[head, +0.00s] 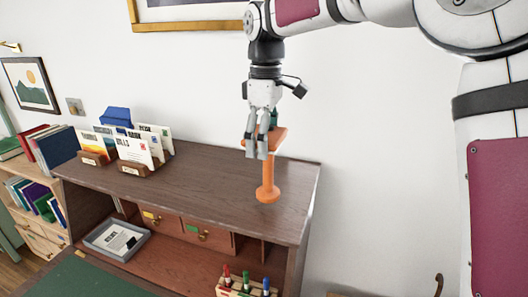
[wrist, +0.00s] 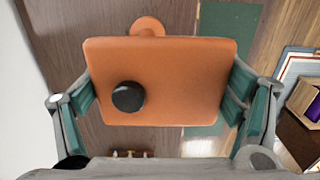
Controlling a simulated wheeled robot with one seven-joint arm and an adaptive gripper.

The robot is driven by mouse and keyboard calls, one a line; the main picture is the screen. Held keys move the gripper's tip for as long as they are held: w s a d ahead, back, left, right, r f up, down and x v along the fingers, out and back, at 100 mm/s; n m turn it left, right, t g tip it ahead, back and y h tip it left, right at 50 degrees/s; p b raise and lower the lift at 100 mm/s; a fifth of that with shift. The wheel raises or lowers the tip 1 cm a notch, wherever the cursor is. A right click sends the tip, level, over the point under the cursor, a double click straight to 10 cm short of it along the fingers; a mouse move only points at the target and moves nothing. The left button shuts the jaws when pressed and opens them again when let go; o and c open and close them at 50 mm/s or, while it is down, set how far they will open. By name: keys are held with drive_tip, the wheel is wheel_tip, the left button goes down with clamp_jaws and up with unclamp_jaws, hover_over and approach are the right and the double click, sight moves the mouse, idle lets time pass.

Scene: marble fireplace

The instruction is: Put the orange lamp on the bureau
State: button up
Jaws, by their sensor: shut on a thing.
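The orange lamp (head: 267,178) is upright at the right end of the brown bureau's top (head: 215,176). Its round base appears to be at the surface, though I cannot tell for certain whether it touches. My gripper (head: 258,150) comes down from above and is shut on the lamp's wide orange head. In the wrist view the lamp's head (wrist: 190,75) fills the space between the two fingers, with a dark round knob on it. The lamp's round base shows beyond the head's far edge.
Letter holders (head: 137,168) with cards stand at the bureau's left end, with a blue object (head: 116,116) behind them. A grey tray (head: 115,239) and a rack of coloured bottles (head: 245,283) are below the top. A bookshelf stands at left. The middle of the top is clear.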

sight(266, 170)
drive_tip(key=shift+w+a, duration=0.15)
wheel_tip(266, 170, down, 4)
drive_tip(key=shift+r+p, duration=0.25)
drive_tip(key=shift+p, duration=0.45)
drive_tip(key=shift+f, duration=0.1)
drive_tip(key=o, duration=1.8)
drive_tip(key=shift+c, duration=0.2)
